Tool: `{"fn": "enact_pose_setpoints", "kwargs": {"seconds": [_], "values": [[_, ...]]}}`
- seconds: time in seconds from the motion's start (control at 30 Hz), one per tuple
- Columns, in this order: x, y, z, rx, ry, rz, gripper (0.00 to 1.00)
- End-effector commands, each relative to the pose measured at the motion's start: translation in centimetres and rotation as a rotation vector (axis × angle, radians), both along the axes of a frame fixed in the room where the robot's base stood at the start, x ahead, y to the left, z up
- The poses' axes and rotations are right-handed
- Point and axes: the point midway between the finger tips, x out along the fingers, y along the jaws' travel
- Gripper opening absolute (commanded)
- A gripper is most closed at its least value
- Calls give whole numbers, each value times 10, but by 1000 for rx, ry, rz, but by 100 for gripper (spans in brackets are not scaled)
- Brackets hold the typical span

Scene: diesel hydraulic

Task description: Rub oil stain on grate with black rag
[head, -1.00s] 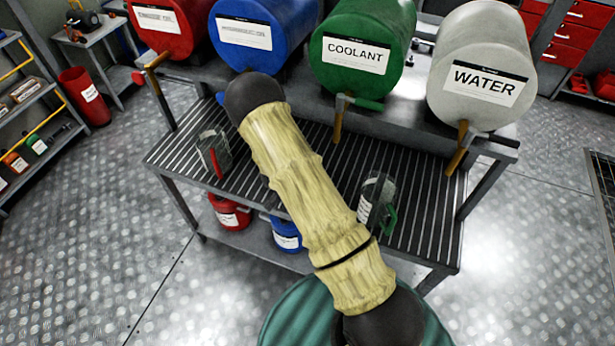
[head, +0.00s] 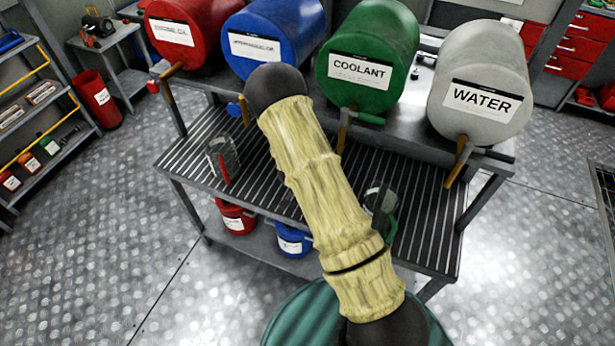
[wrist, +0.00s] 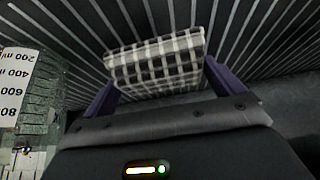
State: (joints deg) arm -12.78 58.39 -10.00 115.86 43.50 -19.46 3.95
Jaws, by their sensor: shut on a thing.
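In the wrist view my gripper (wrist: 160,84) has its two purple fingers closed on a black-and-white checked rag (wrist: 158,58). The rag is bunched and sticks out beyond the fingers. It lies over or just above the dark slatted grate (wrist: 68,22); I cannot tell whether it touches. In the head view the grate (head: 428,215) is the top of a metal stand under the drums. My arm crosses in front of it and hides the gripper and the rag there. No oil stain can be made out on the visible slats.
A clear measuring jug (wrist: 40,95) stands close on the left in the wrist view. The head view shows a jug with a red handle (head: 222,158) and one with a green handle (head: 382,205), partly covered by my arm. Drums, including a green coolant drum (head: 368,55), line the back.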

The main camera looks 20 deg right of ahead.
Motion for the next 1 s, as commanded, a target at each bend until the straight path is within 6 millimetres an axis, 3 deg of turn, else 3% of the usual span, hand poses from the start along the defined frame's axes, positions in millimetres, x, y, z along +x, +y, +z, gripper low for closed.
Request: {"fn": "enact_pose_setpoints", "kwargs": {"seconds": [0.2,1.0], "values": [[0,1,17,0,0,1,72],[0,2,17,0,0,4,72]]}}
